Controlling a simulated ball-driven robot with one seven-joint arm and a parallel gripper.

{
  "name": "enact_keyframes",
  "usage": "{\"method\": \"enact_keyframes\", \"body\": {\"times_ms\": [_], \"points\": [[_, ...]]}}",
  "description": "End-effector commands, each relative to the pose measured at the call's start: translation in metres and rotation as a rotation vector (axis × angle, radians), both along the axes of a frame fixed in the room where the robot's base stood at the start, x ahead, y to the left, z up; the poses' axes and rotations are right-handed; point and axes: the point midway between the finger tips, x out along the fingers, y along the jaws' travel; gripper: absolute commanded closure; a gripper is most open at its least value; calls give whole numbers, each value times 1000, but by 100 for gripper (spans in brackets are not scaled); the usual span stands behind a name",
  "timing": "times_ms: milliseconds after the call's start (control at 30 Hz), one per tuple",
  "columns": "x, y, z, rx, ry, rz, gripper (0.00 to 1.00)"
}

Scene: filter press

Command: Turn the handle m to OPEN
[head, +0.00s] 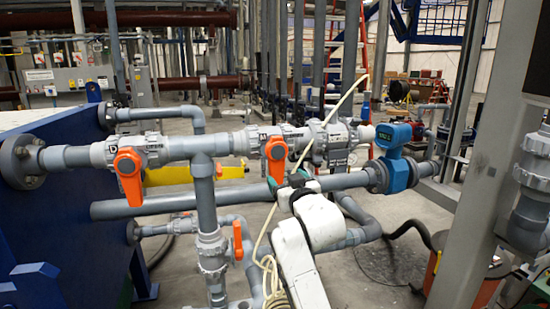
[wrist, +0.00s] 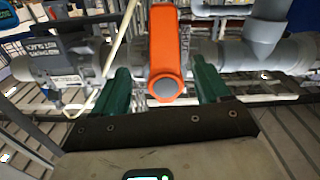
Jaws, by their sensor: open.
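The handle m (head: 276,160) is an orange lever on the grey valve marked M (head: 266,134) in the horizontal pipe. It hangs downward, crosswise to the pipe. In the wrist view the orange handle (wrist: 165,45) stands between the two green fingers of my gripper (wrist: 161,70), its rounded end just in front of the palm. Gaps show on both sides, so the fingers do not touch it. In the head view my gripper (head: 288,183) is at the handle's lower end, partly hidden by my white arm. The jaws are open.
Another orange handle (head: 129,174) hangs from the valve marked D to the left. A smaller orange handle (head: 238,240) is on the lower vertical pipe. A lower grey pipe (head: 135,206) runs behind my gripper. A blue flow meter (head: 394,158) stands to the right.

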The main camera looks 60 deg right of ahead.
Motion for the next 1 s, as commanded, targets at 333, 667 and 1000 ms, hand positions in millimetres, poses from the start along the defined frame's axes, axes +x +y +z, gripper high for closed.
{"method": "enact_keyframes", "body": {"times_ms": [333, 667, 1000], "points": [[36, -32, -3, 86, -100, 0, 25], [54, -53, -3, 84, -99, 0, 25], [54, -53, -3, 84, -99, -1, 34]]}}
